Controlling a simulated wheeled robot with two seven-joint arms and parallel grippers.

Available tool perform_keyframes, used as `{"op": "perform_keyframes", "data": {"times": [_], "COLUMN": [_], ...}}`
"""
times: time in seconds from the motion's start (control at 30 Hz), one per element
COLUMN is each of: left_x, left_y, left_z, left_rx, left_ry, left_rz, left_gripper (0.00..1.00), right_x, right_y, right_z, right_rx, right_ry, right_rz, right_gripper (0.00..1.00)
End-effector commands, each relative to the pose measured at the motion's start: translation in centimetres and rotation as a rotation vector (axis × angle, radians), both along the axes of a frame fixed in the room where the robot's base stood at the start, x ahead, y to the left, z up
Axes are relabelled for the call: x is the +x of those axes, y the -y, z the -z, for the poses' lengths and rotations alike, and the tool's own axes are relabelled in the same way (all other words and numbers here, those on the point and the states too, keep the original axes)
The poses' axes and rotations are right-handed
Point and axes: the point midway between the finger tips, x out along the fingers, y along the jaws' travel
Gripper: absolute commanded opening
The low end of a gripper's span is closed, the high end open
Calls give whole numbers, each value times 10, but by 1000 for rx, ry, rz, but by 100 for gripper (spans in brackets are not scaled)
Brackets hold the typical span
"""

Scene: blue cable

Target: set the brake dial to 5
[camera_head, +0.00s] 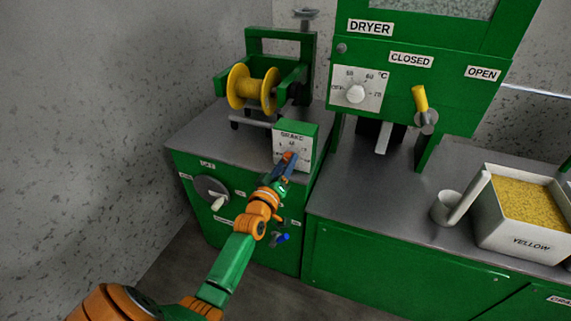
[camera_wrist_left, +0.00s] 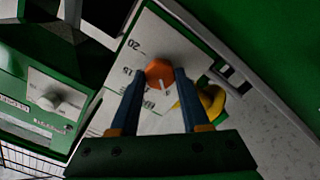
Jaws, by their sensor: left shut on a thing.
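The brake box (camera_head: 295,137) is a small green box with a white scale face, standing on the grey top of the left cabinet. My left gripper (camera_head: 289,157) reaches its lower front, and the fingers hide most of the dial there. In the left wrist view the brake dial (camera_wrist_left: 158,73) is an orange knob on a white scale plate (camera_wrist_left: 147,30). The marks 20 and 15 show on the plate. My left gripper's blue fingers (camera_wrist_left: 157,80) are shut on the knob from both sides. I cannot read the dial's setting. My right gripper is not in view.
A yellow cable reel (camera_head: 253,88) stands behind the brake box. The dryer (camera_head: 438,75) with its dial and yellow-handled lever stands to the right. A white bin of yellow granules (camera_head: 520,240) sits on the right counter. A crank wheel (camera_head: 211,190) is on the left cabinet's front.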

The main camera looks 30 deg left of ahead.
Motion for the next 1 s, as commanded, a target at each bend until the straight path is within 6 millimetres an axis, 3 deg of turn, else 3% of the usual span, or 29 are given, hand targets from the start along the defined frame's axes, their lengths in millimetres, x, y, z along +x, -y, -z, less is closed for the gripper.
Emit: {"op": "perform_keyframes", "data": {"times": [0.1, 0.13, 0.23, 0.57, 0.83, 1.0], "left_x": [0, 0, 0, -3, -53, -69], "left_y": [1, 1, 1, 1, 13, 17], "left_z": [4, 4, 3, 1, 2, 2], "left_rx": [-3, -3, -3, -3, -3, -3], "left_ry": [-9, -9, -7, -4, -7, -5], "left_rz": [3, 3, 2, 1, 1, 1], "left_gripper": [0, 51, 76, 76, 76, 76], "right_x": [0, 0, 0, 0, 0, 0], "right_y": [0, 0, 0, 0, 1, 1], "right_z": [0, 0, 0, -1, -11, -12], "right_rx": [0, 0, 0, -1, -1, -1], "right_ry": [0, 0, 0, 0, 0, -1], "right_rz": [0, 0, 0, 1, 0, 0], "right_gripper": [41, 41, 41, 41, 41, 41]}}
